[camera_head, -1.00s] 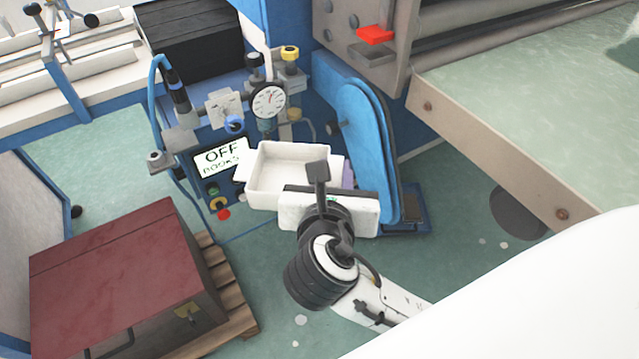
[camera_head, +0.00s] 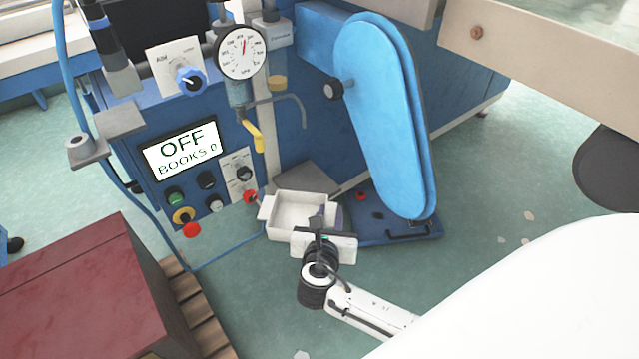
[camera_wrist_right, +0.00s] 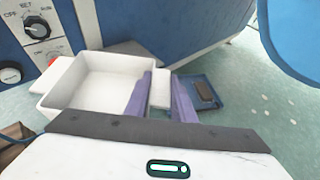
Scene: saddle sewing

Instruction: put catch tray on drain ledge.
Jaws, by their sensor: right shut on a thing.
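The white catch tray (camera_head: 284,236) is an open, shallow, empty box with end tabs. My right gripper (camera_head: 322,217) is shut on its right-hand tab; in the right wrist view the purple fingers (camera_wrist_right: 160,92) clasp that tab and the tray (camera_wrist_right: 95,85) extends to the left. The tray looks about level, in front of the blue machine's lower part. A grey flat plate (camera_head: 308,176), probably the drain ledge, shows just behind the tray and also in the right wrist view (camera_wrist_right: 124,48). Whether tray and plate touch is unclear. My left gripper is out of view.
The control panel with its OFF display (camera_head: 181,149) and knobs is left of the tray. A gauge (camera_head: 240,52) and yellow-handled valve (camera_head: 254,136) are above. A blue guard (camera_head: 378,115) stands to the right. A dark red box (camera_head: 85,300) sits on a pallet at lower left.

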